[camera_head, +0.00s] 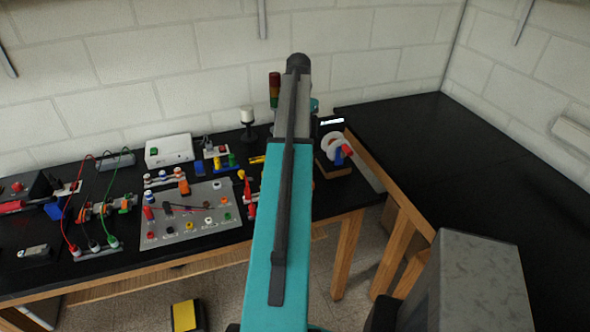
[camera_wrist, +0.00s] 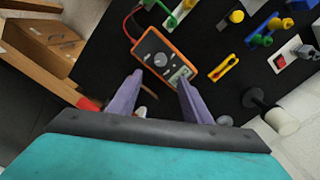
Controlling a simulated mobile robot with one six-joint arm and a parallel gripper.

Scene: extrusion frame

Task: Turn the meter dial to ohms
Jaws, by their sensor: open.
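The meter (camera_wrist: 151,40) is an orange-rimmed, dark-faced multimeter lying on the black bench at the upper middle of the wrist view. Its round grey dial (camera_wrist: 160,59) faces up; its pointer setting is too small to read. A pale display (camera_wrist: 181,74) sits at one end, and a red lead runs near the other. My gripper (camera_wrist: 160,78) is open, with its two purple fingers apart and empty. The fingertips point toward the meter and appear just short of the dial in the picture; the height gap cannot be told. In the head view my arm hides the meter and gripper.
The black bench (camera_head: 338,199) carries a grey panel (camera_head: 190,233) with several coloured jacks, a white box (camera_head: 169,150) and a white-topped black stand (camera_head: 248,124). A wooden stand with a white spool (camera_head: 332,150) is right of my arm. The right-hand bench (camera_head: 450,150) is clear.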

